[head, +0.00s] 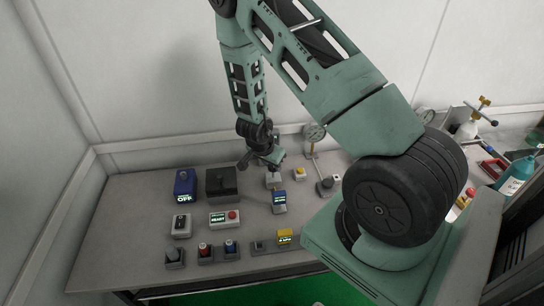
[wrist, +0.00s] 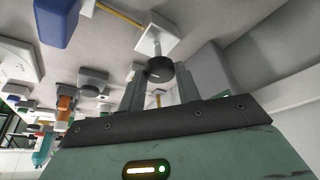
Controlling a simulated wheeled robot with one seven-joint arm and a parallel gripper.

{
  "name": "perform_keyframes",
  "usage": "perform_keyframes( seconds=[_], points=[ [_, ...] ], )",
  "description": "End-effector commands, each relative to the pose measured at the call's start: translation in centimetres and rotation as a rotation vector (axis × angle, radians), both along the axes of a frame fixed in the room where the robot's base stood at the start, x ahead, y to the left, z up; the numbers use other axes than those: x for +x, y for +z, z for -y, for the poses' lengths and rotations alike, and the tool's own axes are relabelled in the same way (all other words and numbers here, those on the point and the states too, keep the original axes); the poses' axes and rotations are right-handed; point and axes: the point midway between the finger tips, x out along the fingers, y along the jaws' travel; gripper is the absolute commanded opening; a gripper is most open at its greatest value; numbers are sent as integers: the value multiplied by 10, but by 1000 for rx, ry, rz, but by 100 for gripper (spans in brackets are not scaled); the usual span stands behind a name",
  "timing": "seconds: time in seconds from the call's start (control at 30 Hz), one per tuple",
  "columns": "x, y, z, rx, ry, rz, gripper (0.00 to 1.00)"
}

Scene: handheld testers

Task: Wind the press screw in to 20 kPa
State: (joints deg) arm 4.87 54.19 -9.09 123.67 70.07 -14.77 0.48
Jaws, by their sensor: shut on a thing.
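My gripper (wrist: 159,82) is shut on a dark round knob (wrist: 160,69) in the wrist view, one finger on each side of it. The knob sits on a short stem from a pale block (wrist: 150,44) and seems to be the press screw. In the head view, my gripper (head: 271,164) is over the back middle of the bench, just above the pale block (head: 273,181); the knob is hidden there.
The bench's left end is clear.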

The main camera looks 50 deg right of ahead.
Motion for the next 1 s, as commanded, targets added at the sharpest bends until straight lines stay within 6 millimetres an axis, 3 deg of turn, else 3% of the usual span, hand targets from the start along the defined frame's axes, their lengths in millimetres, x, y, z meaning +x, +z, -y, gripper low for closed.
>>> perform_keyframes(
  seconds=[0.53, 0.57, 0.6, 1.0],
  points=[
    [0, 0, 0, 1, -26, 0, 10],
    [0, 0, 0, 1, -26, 0, 41],
    [0, 0, 0, 1, -26, 0, 52],
    [0, 7, -2, 0, -24, 0, 55]
  ],
)
